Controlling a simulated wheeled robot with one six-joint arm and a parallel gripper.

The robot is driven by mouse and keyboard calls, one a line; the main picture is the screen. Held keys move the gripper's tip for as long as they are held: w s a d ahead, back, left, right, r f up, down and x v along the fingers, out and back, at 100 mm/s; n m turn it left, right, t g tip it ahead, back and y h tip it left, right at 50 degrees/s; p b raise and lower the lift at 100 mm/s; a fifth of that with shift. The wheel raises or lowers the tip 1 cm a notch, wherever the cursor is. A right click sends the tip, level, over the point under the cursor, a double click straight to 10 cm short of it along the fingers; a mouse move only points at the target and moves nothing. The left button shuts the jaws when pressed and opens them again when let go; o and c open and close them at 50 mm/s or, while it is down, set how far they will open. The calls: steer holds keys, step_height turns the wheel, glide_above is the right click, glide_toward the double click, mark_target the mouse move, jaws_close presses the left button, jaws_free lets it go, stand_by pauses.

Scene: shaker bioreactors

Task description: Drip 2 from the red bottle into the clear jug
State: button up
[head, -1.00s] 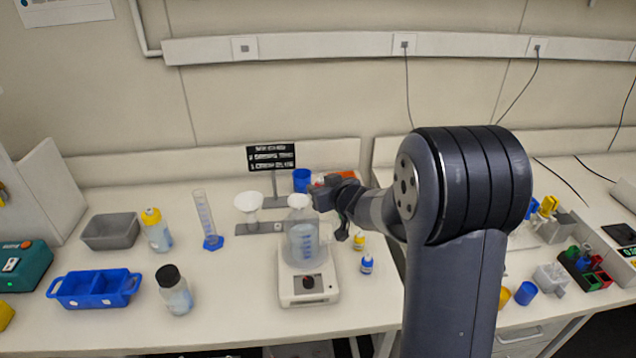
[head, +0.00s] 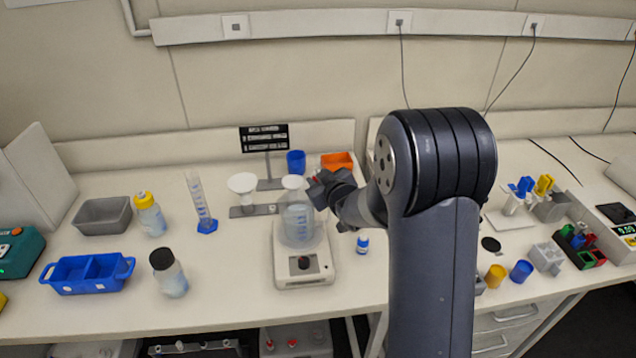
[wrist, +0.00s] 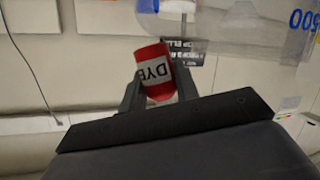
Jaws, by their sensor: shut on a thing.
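The clear jug (head: 297,222) stands upright on a white stirrer plate (head: 305,278) in the head view. In the wrist view part of the jug (wrist: 245,38), with blue marks, crosses the top right. My gripper (head: 320,186) is beside the jug's upper right side in the head view. In the wrist view my gripper (wrist: 158,88) is shut on the red bottle (wrist: 157,72), which has a white label with dark letters. The bottle's nozzle is not clearly seen, nor can I tell whether any drop leaves it. The bottle is mostly hidden in the head view.
A funnel on a stand (head: 243,188) and a graduated cylinder (head: 200,205) stand left of the jug. A blue-labelled dropper bottle (head: 363,244) stands right of the stirrer. A blue cup (head: 296,162) and orange tray (head: 337,161) are behind. The front left bench is partly clear.

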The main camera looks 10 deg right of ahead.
steer(key=shift+w+d+n+t+b, duration=0.1)
steer(key=shift+d+n+t+b, duration=0.35)
steer(key=shift+b, duration=1)
steer(key=n+b, duration=0.1)
steer(key=b, duration=0.2)
steer(key=n+t+h+b, duration=0.1)
steer(key=shift+w+d+r+n+b, duration=0.2)
steer(key=shift+w+r+n+b, duration=0.05)
steer(key=shift+n+b, duration=0.1)
steer(key=shift+w+d+r+n+t+b, duration=0.15)
steer(key=shift+n+t+b, duration=0.1)
steer(key=shift+n+b, duration=0.2)
steer(key=shift+d+r+n+t+b, duration=0.1)
steer(key=shift+r+n+t+b, duration=0.1)
steer(key=shift+n+b, duration=0.25)
steer(key=shift+w+d+r+n+t+h, duration=0.15)
steer(key=shift+r+n+t+h, duration=0.3)
steer(key=shift+n, duration=0.45)
steer(key=shift+d+n+t+b, duration=0.1)
steer(key=shift+n+t+b, duration=0.3)
steer(key=shift+b, duration=0.75)
steer(key=b, duration=0.1)
steer(key=n+b, duration=0.1)
steer(key=b, duration=0.1)
steer(key=shift+r+y, duration=0.25)
steer(key=shift+n, duration=0.4)
